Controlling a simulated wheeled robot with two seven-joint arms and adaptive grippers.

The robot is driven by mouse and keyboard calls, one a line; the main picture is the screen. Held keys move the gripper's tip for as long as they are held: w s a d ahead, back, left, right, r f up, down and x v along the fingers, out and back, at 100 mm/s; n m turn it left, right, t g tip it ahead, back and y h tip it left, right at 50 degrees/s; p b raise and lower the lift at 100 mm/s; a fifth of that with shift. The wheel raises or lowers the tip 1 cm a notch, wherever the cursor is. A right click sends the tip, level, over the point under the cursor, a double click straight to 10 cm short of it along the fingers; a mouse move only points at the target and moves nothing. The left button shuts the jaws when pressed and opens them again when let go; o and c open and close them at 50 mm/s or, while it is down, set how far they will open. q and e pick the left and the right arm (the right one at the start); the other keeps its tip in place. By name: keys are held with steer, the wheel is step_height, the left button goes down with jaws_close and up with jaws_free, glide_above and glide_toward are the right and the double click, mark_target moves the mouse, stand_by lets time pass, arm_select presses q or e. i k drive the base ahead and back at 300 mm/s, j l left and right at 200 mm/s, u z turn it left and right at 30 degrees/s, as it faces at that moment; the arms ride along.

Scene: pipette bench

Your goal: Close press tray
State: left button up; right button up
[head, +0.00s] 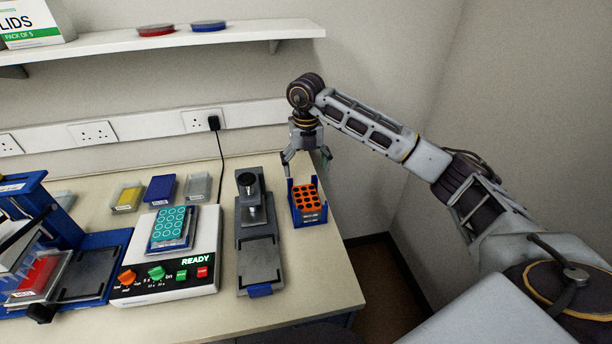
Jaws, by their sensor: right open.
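The press (252,199) is a dark grey stand with a round silver post, in the middle of the bench. Its tray (258,262) is a dark flat plate with a blue front handle (260,291), extending out in front of the post towards the bench's front edge. My right gripper (307,164) hangs fingers down behind the orange tube rack, to the right of the press. It is open, with nothing seen between its fingers, and is apart from the tray. My left gripper is not in view.
The orange rack in a blue box (308,202) stands right of the press. A white shaker (170,264) with a teal plate reading READY stands left of it. A blue machine (107,263) is further left. Small trays (159,189) line the back; a shelf (150,42) hangs above.

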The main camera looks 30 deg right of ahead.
mark_target(259, 273)
steer(key=k+j, duration=1.6)
steer(key=j, duration=0.25)
